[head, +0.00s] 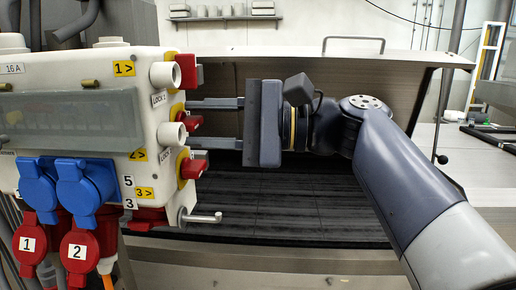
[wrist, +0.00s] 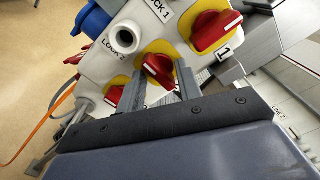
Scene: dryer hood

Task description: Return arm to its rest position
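My gripper (head: 190,123) points left at the right side of a white electrical box (head: 120,68). Its two fingers are apart, one above the other in the head view. In the wrist view the fingertips (wrist: 160,72) lie on either side of the middle red switch (wrist: 158,68), with gaps beside it. The fingers look empty; whether a tip touches the box cannot be told. My arm (head: 410,185) reaches in from the lower right, bent at the elbow.
More red switches, an upper one (head: 188,71) and a lower one (head: 192,168), flank the gripper. Blue plugs (head: 80,187) and red plugs hang at the box's front. A hood with a handle (head: 353,39) stands behind.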

